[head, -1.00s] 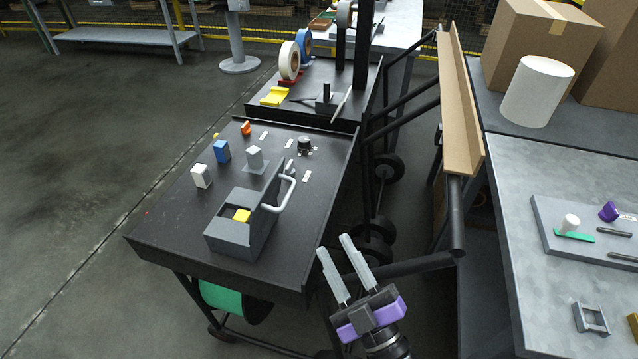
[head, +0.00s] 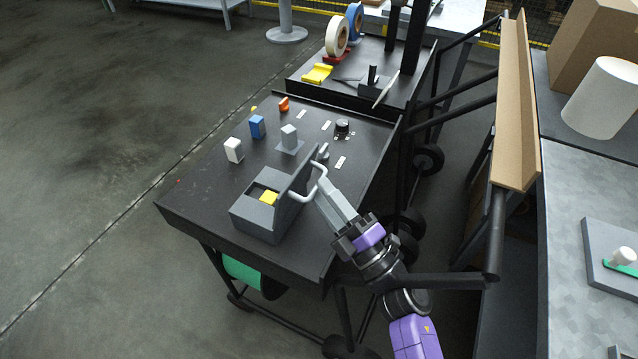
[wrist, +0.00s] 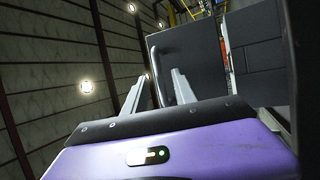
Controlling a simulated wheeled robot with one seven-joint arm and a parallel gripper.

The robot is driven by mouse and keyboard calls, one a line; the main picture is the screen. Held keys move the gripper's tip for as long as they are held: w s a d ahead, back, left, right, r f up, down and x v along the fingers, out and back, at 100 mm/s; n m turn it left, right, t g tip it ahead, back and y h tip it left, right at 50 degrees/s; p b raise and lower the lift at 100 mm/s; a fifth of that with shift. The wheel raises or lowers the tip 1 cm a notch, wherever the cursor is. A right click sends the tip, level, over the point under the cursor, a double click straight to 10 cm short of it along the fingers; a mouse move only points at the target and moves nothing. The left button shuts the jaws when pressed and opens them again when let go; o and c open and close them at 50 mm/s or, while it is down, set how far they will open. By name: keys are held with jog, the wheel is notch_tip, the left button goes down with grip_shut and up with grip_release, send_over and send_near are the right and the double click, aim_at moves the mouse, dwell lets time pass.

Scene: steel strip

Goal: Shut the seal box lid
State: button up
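The grey seal box (head: 258,220) stands on the black cart top, with a yellow block (head: 268,198) inside. Its lid (head: 296,185) stands raised on the box's right side. A white bar handle (head: 321,180) sticks out from the lid's outer face. My gripper (head: 328,200) is at the handle from the lower right. In the wrist view, my gripper's fingers (wrist: 158,88) are apart, with the handle (wrist: 155,62) showing between them beyond their tips and the lid (wrist: 190,62) behind. I cannot tell whether a finger touches the handle.
White (head: 233,150), blue (head: 257,126) and grey (head: 289,137) blocks and a black knob (head: 342,127) stand behind the box. A cardboard channel (head: 516,110) and a steel bench (head: 590,235) are at the right. Open floor lies left of the cart.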

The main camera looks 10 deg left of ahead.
jog(key=shift+x, duration=1.1)
grip_shut()
dwell(0.7)
